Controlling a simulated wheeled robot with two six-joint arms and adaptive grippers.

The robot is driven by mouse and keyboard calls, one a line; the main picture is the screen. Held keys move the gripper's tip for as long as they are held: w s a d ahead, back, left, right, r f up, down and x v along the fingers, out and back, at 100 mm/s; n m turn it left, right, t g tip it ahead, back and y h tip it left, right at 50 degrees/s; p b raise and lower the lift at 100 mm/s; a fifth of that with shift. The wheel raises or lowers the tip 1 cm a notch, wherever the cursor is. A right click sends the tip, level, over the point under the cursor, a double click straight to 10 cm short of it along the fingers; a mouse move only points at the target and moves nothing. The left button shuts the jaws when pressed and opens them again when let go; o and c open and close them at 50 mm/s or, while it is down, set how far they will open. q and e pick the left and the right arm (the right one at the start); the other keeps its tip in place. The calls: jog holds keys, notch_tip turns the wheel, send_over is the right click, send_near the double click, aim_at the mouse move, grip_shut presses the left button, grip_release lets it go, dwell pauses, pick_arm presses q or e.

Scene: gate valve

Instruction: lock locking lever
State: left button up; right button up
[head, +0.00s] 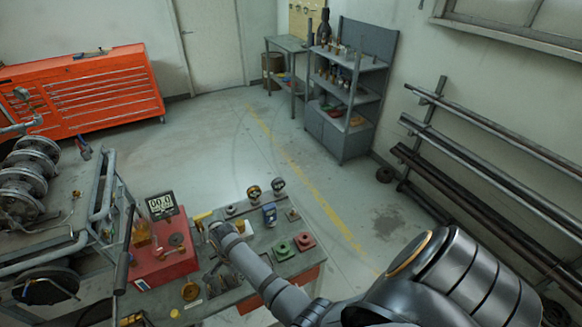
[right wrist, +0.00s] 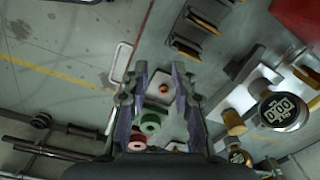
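I cannot single out the locking lever for certain in either view. A long dark bar (head: 124,252) stands left of a red unit (head: 168,268) on the workbench (head: 262,240), and I cannot tell whether it is the lever. The red unit carries a display (head: 162,205) reading about 00.0. My right gripper (head: 213,229) is above the bench, just right of the red unit, with its fingers hard to make out. In the right wrist view my right gripper (right wrist: 159,78) has its fingers apart with nothing held between them. My left gripper does not show.
Red (head: 305,241) and green (head: 284,250) parts lie on the bench right of my right arm. Gauges (head: 253,192) stand along its far edge. A pipe rack (head: 88,225) is at left, an orange tool cabinet (head: 85,95) behind.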

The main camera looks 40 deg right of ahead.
jog(key=s+d+f+n+b, duration=0.2)
jog(key=s+d+f+n, duration=0.1)
jog(key=s+f+n, duration=0.2)
jog(key=s+d+f+n+t+b, duration=0.1)
jog(key=s+d+f+n+b, duration=0.1)
jog(key=s+f+n, duration=0.3)
jog(key=s+d+f, duration=0.1)
jog(key=s+f, duration=0.3)
jog(key=f, duration=0.4)
jog(key=shift+d+f+b, duration=0.2)
jog(key=shift+d+b, duration=0.1)
jog(key=shift+d, duration=0.1)
jog(key=shift+s, duration=0.1)
jog(key=shift+c, duration=0.5)
